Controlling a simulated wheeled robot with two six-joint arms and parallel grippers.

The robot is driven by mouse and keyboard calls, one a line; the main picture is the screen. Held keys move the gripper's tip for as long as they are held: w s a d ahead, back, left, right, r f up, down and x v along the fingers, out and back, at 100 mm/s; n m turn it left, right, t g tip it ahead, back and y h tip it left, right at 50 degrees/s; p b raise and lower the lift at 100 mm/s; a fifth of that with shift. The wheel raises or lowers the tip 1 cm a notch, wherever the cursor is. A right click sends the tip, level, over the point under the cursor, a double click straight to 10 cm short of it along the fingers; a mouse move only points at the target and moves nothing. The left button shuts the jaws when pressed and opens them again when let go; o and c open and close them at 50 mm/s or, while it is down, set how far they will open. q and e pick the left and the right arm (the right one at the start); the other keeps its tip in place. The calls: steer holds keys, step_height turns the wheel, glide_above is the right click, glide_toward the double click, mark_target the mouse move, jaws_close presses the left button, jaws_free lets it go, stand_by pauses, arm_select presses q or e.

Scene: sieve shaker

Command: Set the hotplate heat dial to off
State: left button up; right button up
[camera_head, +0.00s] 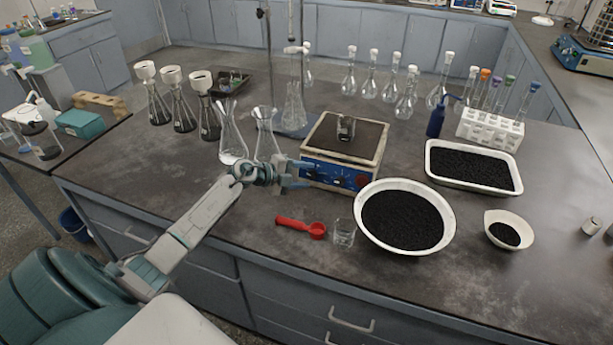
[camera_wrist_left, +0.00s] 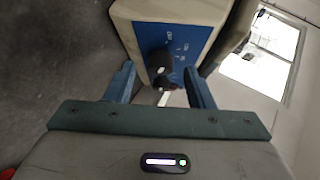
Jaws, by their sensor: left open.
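The hotplate (camera_head: 322,131) stands on the bench with a dark top, a cream body and a blue front panel (camera_head: 340,177). A small metal-looking vessel (camera_head: 346,128) sits on its top. My left gripper (camera_head: 297,173) is open in front of the panel's left part. In the left wrist view the blue panel (camera_wrist_left: 196,40) faces the open fingers, and a dark round dial (camera_wrist_left: 157,60) shows ahead of the gap between them. Whether the fingers touch the dial, and its exact setting, I cannot tell. My right gripper is not in view.
Glass flasks (camera_head: 266,138) stand close left of the hotplate. A red scoop (camera_head: 300,227), a small glass beaker (camera_head: 344,232) and a white bowl of black grains (camera_head: 362,232) lie in front. A white tray (camera_head: 436,180) is at right. The bench's left front is clear.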

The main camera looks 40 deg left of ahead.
arm_select(q)
steer(key=b+v, duration=0.1)
steer(key=v, duration=0.8)
steer(key=shift+s+a+b, duration=0.2)
steer(key=shift+s+b, duration=0.05)
steer(key=shift+b, duration=0.05)
